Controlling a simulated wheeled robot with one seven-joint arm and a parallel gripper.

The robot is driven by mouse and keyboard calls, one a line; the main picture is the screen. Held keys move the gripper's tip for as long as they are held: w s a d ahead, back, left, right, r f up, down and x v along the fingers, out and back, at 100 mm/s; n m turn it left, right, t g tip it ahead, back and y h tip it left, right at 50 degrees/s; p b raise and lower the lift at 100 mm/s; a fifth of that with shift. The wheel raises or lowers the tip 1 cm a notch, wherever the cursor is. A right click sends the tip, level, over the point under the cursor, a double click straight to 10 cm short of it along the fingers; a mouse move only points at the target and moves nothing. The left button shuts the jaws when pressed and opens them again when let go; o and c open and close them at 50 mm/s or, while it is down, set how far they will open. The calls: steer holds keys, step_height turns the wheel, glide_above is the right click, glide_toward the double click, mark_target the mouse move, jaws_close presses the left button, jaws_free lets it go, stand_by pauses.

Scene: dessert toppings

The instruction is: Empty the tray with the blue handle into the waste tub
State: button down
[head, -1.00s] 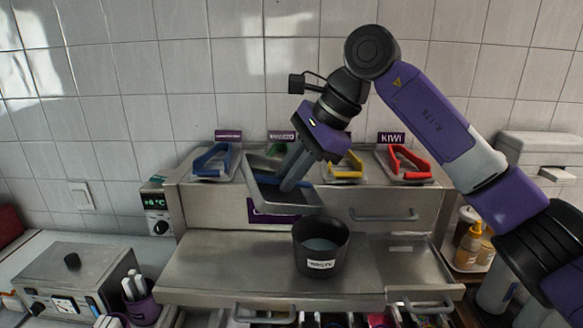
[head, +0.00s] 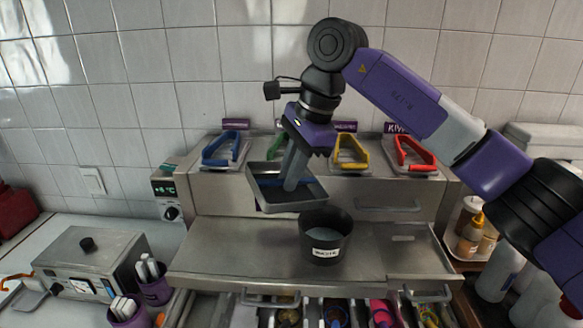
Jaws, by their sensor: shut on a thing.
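The tray hangs in the air, slightly tilted, above and to the left of the black waste tub (head: 325,256). Its lower right corner is close to the tub's rim in the picture. I cannot make out any contents in the tray. The tub stands upright on the steel counter, with a white label and something grey inside.
On the raised shelf behind stand trays with blue (head: 221,148), yellow (head: 351,151) and red (head: 415,152) handles. A green handle (head: 276,148) is partly hidden. The steel counter (head: 235,250) left of the tub is clear. Bottles (head: 470,235) stand at right.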

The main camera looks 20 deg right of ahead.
steer(key=shift+w+a+f+h+p, duration=0.15)
steer(key=shift+f+h+p, duration=0.1)
steer(key=shift+h+p, duration=0.35)
steer(key=shift+a+f+g+h, duration=0.15)
steer(key=shift+f+g+h, duration=0.15)
steer(key=shift+f+g, duration=0.15)
steer(key=shift+w+r+g+h, duration=0.1)
steer(key=shift+r+g+h, duration=0.35)
steer(key=shift+h, duration=0.25)
steer(key=shift+a, duration=0.1)
